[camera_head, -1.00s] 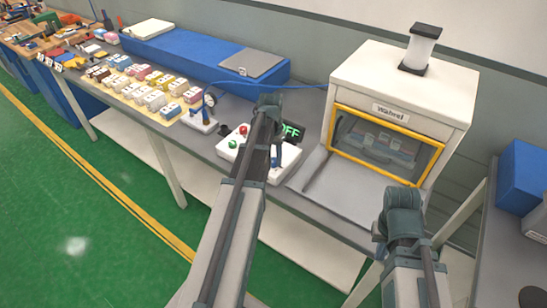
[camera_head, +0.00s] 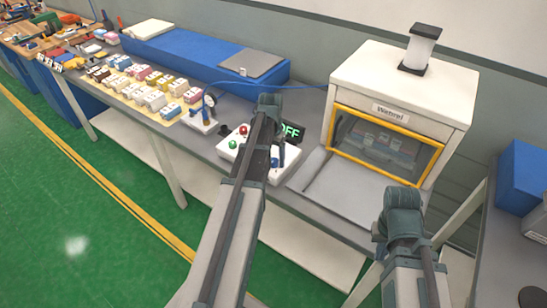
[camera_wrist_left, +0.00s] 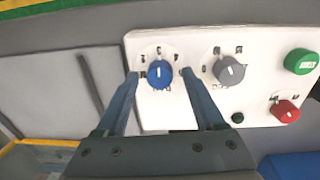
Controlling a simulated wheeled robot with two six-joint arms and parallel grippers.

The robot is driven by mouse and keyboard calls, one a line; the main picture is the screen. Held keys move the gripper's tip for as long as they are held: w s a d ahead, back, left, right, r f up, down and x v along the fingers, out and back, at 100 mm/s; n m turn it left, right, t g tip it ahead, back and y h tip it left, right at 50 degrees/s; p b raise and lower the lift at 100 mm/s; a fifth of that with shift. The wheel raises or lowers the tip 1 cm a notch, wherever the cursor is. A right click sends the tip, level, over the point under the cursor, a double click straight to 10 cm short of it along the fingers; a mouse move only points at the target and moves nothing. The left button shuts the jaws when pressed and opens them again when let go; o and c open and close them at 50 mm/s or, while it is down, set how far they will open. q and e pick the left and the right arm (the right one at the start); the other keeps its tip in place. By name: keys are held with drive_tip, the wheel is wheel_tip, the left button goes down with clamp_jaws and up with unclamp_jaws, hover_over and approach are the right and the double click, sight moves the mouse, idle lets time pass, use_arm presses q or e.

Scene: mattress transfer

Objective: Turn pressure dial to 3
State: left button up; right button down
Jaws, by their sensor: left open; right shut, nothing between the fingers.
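A white control panel (camera_head: 233,150) stands on the bench under my left arm. In the left wrist view, the panel (camera_wrist_left: 190,110) carries a blue dial (camera_wrist_left: 160,74) and a grey dial (camera_wrist_left: 229,71) with small marks around them. I cannot read which dial is pressure. My left gripper (camera_wrist_left: 160,73) is open, its fingers on either side of the blue dial; contact is unclear. In the head view, my left gripper (camera_head: 278,158) is low over the panel, partly hidden by its arm. My right gripper (camera_head: 381,238) is shut and empty, in front of the machine; its fingertips are mostly hidden.
The panel has a green button (camera_wrist_left: 301,61) and a red button (camera_wrist_left: 285,110). A display (camera_head: 291,132) behind it reads OFF. A white machine (camera_head: 455,105) with a yellow-framed window stands right of it. A small gauge stand (camera_head: 203,120) and several small blocks (camera_head: 150,98) lie left.

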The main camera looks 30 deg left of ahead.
sight(273, 160)
use_arm(q)
wheel_tip(273, 160, up, 14)
drive_tip(key=p, duration=1.3)
drive_tip(key=shift+a+f+p, duration=0.15)
drive_tip(key=shift+a+p, duration=0.15)
drive_tip(key=s+d+f+m+b, duration=0.1)
drive_tip(key=s+d, duration=0.4)
drive_tip(key=d, duration=0.5)
drive_tip(key=s+d+f+m+y+b, duration=0.1)
drive_tip(key=s+d+f+b, duration=0.3)
drive_tip(key=d, duration=0.6)
drive_tip(key=s+d+f+m+b, duration=0.1)
drive_tip(key=s+d+f+b, duration=0.1)
drive_tip(key=s+d, duration=0.5)
drive_tip(key=d+b, duration=0.1)
drive_tip(key=d, duration=0.3)
drive_tip(key=shift+s+f+y, duration=0.3)
drive_tip(key=shift+f, duration=0.05)
